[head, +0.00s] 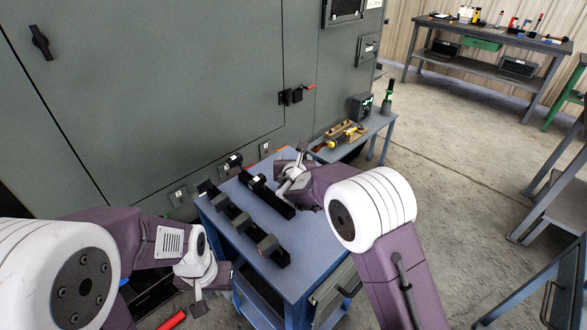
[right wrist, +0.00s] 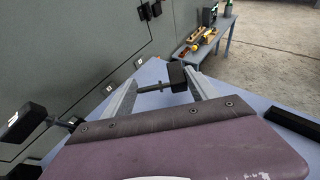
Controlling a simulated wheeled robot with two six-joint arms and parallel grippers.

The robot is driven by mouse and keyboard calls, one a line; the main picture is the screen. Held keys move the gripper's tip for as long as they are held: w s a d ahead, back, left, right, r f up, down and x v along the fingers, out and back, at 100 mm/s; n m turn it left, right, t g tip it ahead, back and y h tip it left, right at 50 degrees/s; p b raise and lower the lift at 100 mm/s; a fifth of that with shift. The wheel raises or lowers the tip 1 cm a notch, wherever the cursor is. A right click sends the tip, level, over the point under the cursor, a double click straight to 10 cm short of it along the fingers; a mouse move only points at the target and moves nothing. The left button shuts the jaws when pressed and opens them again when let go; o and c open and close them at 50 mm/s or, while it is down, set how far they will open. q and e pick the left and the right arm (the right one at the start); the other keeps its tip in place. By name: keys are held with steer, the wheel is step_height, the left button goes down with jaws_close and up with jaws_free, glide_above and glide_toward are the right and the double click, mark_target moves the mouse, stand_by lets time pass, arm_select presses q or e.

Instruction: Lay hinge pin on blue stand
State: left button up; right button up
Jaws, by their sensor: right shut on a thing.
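The blue stand (head: 318,250) is a blue bench in front of the grey cabinet. My right gripper (head: 291,172) is low over its far end. In the right wrist view, its two pale fingers (right wrist: 157,92) are shut on a dark rod, which I take to be the hinge pin (right wrist: 152,88). A black block (right wrist: 177,76) shows beside the right finger; I cannot tell whether it belongs to the pin. Whether the pin touches the bench top is unclear. My left gripper (head: 197,288) is at the bench's left side, apart from its top; its jaw opening is unclear.
Black bars (head: 235,215) with several blocks lie along the bench top. A small side table (head: 375,125) with tools adjoins the far end. The bench top's right part is clear.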

steer(key=shift+w+a+f, duration=0.1)
steer(key=shift+w+f, duration=0.1)
steer(key=shift+w, duration=0.2)
step_height(320, 180, down, 4)
steer(key=shift+f+b, duration=0.1)
steer(key=shift+b, duration=0.3)
steer(key=shift+f, duration=0.1)
steer(key=o, duration=1.4)
steer(key=shift+c, duration=0.2)
